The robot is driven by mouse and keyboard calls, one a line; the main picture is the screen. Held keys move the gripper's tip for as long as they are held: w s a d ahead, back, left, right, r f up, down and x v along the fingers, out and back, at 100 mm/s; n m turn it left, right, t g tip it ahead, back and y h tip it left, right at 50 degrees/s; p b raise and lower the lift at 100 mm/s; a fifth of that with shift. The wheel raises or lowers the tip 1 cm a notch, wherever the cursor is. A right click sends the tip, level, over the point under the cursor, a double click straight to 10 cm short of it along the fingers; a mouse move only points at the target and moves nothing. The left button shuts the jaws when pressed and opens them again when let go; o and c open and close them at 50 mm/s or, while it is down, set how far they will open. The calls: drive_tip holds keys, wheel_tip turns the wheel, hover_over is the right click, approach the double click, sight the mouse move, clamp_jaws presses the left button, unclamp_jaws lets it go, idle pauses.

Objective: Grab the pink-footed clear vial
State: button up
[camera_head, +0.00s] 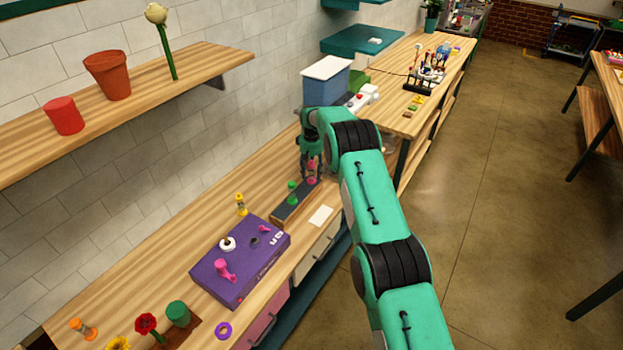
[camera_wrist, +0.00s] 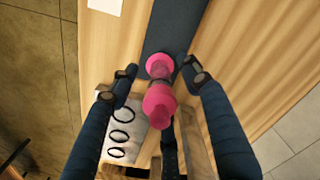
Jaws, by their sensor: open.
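The pink-footed vial (camera_wrist: 159,102) stands between the fingers of my gripper (camera_wrist: 162,76) in the wrist view. It shows two pink rounded ends with a narrow, greyish part between them. The clear part is hard to make out. My gripper is open, with fingers on both sides of the vial and gaps visible. In the head view, my gripper (camera_head: 311,168) is lowered around the vial (camera_head: 312,181) at the far end of a dark strip (camera_head: 283,213). The fingers partly hide the vial there.
A green piece (camera_head: 292,200) stands on the same strip, close to my gripper. A purple box (camera_head: 225,287) bearing small pieces lies nearer. A blue bin (camera_head: 326,85) stands behind my gripper. A white card (camera_head: 320,216) lies to the right of the strip.

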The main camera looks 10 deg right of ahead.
sight(312, 161)
idle(0.3)
clamp_jaws()
drive_tip(key=shift+r, duration=0.2)
drive_tip(key=shift+r+b, duration=0.5)
drive_tip(key=shift+r, duration=1.15)
drive_tip(key=s+r+b, duration=0.1)
drive_tip(key=s+b, duration=0.1)
drive_tip(key=s, duration=1.4)
drive_tip(key=shift+r, duration=0.2)
drive_tip(key=shift+a, duration=0.1)
